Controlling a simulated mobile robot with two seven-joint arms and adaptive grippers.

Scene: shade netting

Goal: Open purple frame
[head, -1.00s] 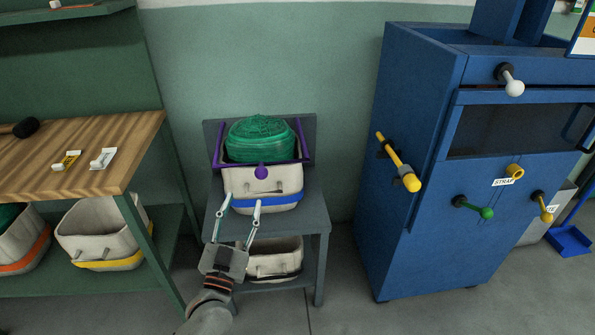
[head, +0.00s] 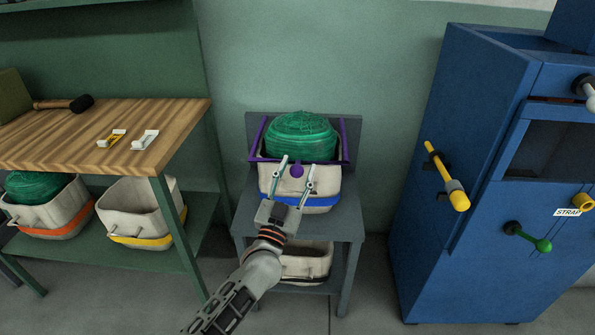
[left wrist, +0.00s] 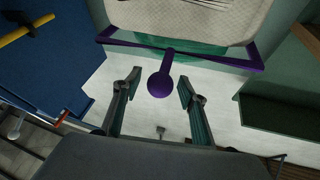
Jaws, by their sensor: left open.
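The purple frame (head: 258,153) lies around the top of a white bin (head: 315,184) with a blue band, on a grey stand. Its purple ball knob (head: 297,171) hangs at the front middle. Green netting (head: 301,136) is heaped inside the frame. My left gripper (head: 298,168) is open, with its fingers on either side of the knob in the head view. In the left wrist view the knob (left wrist: 160,84) shows between and just beyond the fingertips (left wrist: 157,88), with no contact visible. The frame bar (left wrist: 125,43) is behind it. My right gripper is not in view.
The grey stand (head: 350,218) holds another white bin (head: 306,262) on its lower shelf. A wooden-topped bench (head: 60,140) is at left, with bins below. A blue cabinet (head: 455,250) with a yellow handle (head: 447,178) stands at right. The floor between stand and cabinet is clear.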

